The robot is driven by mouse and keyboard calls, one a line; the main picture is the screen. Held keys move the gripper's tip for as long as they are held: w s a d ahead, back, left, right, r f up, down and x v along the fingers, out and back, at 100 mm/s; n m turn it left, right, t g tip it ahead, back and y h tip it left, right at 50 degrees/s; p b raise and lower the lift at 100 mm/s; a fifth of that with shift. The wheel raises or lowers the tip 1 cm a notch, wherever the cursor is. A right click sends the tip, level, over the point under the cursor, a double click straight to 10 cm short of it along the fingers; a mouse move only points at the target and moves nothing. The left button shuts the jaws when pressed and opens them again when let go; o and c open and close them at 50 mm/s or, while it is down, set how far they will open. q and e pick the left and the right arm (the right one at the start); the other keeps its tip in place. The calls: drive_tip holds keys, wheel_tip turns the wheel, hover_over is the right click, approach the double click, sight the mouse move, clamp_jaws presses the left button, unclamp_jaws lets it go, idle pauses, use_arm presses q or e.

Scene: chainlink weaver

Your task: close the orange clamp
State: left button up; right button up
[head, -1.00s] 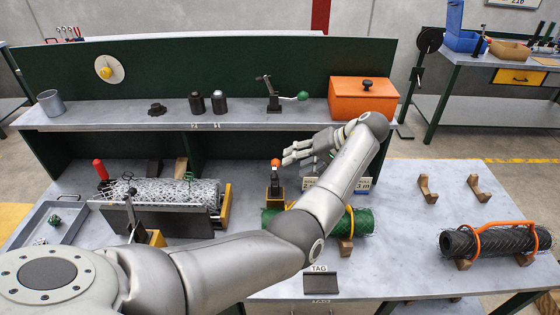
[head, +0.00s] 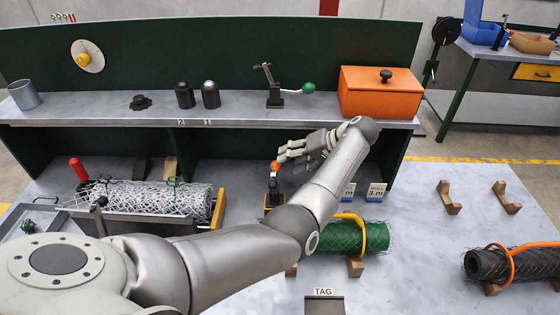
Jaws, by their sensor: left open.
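The orange clamp (head: 274,184) stands on the table below the shelf, near the middle of the head view. It has a dark upright lever with an orange knob on top and a yellowish base. My left gripper (head: 285,153) is open, with its fingers pointing left, right at the orange knob in the picture. I cannot tell whether the fingers touch the knob. My left forearm passes to the right of the clamp and hides part of the table. My right gripper is not in view.
A green-knobbed clamp (head: 275,97) and an orange box (head: 380,95) stand on the shelf above. A green mesh roll (head: 345,238) lies close to my forearm. A wire mesh roll (head: 150,197) lies left. Table space at right is partly clear.

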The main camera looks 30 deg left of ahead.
use_arm(q)
drive_tip(key=x, duration=0.3)
drive_tip(key=p+x, duration=0.1)
drive_tip(key=x, duration=0.1)
drive_tip(key=shift+w+a+f, duration=0.2)
drive_tip(key=shift+w, duration=0.1)
drive_tip(key=shift+s+a+f, duration=0.1)
drive_tip(key=shift+s+f, duration=0.05)
drive_tip(key=c, duration=1.1)
clamp_jaws()
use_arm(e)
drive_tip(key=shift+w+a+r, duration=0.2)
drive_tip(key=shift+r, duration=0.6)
